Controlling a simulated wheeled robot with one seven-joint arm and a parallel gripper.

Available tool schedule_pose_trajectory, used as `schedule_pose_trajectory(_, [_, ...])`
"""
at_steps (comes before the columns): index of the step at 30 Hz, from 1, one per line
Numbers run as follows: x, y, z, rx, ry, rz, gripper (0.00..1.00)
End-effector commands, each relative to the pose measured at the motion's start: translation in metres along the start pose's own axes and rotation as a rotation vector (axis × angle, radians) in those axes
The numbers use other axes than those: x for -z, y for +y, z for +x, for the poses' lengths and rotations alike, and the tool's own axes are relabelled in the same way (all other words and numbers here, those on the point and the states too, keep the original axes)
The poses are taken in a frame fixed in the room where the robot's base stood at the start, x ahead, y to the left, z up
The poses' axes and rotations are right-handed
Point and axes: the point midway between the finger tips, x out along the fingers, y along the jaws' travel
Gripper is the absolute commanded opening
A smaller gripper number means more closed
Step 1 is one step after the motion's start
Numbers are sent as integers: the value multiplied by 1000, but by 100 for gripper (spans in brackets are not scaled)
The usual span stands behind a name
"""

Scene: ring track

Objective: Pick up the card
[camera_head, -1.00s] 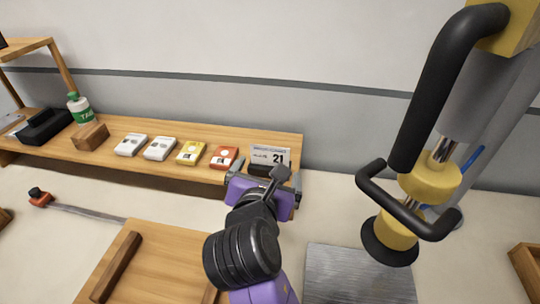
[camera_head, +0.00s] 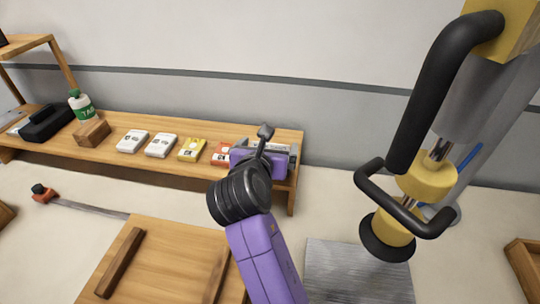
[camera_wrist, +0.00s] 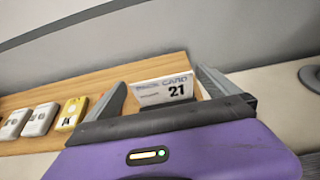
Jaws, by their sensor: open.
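The card (camera_wrist: 164,90) is white with a blue heading and the number 21. It stands in a dark holder at the right end of the wooden shelf (camera_head: 290,178). In the wrist view it shows between the two fingers of my open gripper (camera_wrist: 165,88); I cannot tell whether they touch it. In the head view my gripper (camera_head: 265,153) is at the shelf's right end and hides most of the card.
White boxes (camera_head: 132,141) (camera_head: 161,145), a yellow box (camera_head: 192,149) and a partly hidden orange box (camera_head: 222,154) lie left of the card. A green-topped bottle (camera_head: 81,105) stands farther left. A yellow and black press (camera_head: 405,205) stands at right. The wall is close behind.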

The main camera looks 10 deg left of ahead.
Motion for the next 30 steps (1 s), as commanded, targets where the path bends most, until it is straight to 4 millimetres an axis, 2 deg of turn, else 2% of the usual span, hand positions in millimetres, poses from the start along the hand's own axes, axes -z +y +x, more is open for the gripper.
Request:
schedule_pose_trajectory(5, [0, 0, 0, 0, 0, 0, 100])
schedule_pose_trajectory(15, [0, 0, 0, 0, 0, 0, 34])
schedule_pose_trajectory(23, [-1, 0, -1, 0, -1, 1, 34])
schedule_pose_trajectory(30, [-17, 0, -7, 0, -4, 2, 34])
